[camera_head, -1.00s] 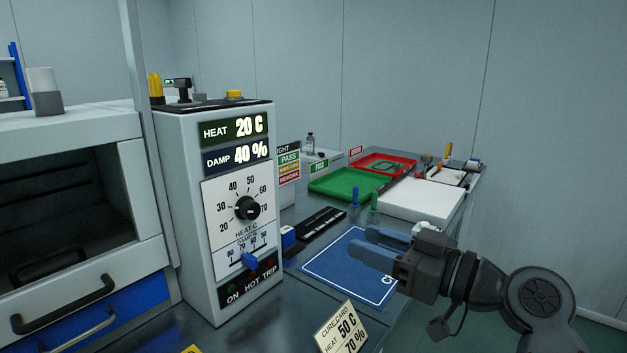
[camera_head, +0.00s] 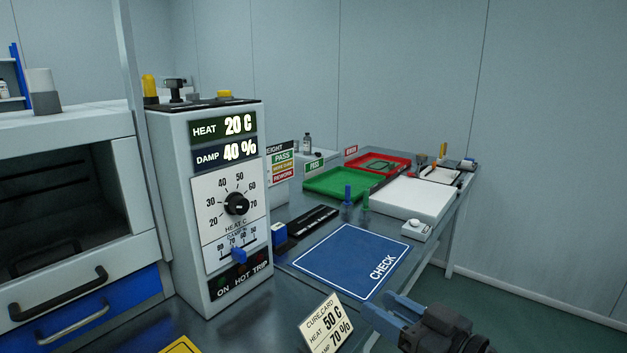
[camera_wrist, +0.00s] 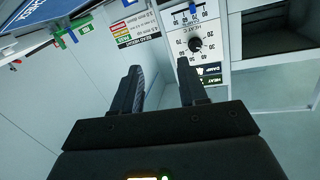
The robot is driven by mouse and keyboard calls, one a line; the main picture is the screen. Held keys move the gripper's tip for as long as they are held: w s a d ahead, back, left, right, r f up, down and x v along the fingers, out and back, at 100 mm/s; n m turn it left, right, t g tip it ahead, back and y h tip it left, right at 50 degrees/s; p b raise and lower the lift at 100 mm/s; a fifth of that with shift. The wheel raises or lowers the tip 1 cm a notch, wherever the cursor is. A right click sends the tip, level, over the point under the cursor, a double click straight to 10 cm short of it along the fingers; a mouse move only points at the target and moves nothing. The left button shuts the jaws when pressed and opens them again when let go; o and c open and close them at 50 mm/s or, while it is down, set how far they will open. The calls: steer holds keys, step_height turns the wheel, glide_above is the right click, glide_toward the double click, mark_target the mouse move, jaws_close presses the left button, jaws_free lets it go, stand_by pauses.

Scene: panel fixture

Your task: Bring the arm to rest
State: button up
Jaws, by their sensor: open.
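My gripper (camera_head: 385,318) is low at the right of the head view, in front of the bench's near right edge. Its blue-grey fingers point left, toward the cure card (camera_head: 326,325). In the wrist view my gripper (camera_wrist: 160,88) shows two dark fingers set apart with nothing between them. Beyond the fingers, the control panel (camera_wrist: 200,35) appears upside down. In the head view the panel (camera_head: 207,190) reads HEAT 20 C and DAMP 40 %. The cure card reads 50 C and 70 %.
The blue CHECK mat (camera_head: 350,258) lies bare. Behind it are a green tray (camera_head: 340,184), a red tray (camera_head: 378,160) and a white board (camera_head: 410,198). An oven-like cabinet (camera_head: 70,200) stands at left. Floor (camera_head: 500,305) is open on the right.

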steer(key=s+d+f+m+t+h, duration=0.1)
steer(key=s+d+f+m+h, duration=0.25)
steer(key=s+f, duration=0.5)
steer(key=s+d+f+m+h, duration=0.3)
steer(key=s+f+h, duration=0.15)
steer(key=s, duration=0.65)
steer(key=s+d+r+h, duration=0.1)
steer(key=s+r, duration=0.3)
steer(key=s, duration=0.7)
steer(key=s+d+r+h, duration=0.1)
steer(key=s+d+r, duration=0.1)
steer(key=s, duration=0.9)
steer(key=shift+d+r+t+h, duration=0.3)
steer(key=shift+d+r, duration=0.1)
steer(key=shift+r, duration=0.45)
steer(key=shift+n, duration=0.25)
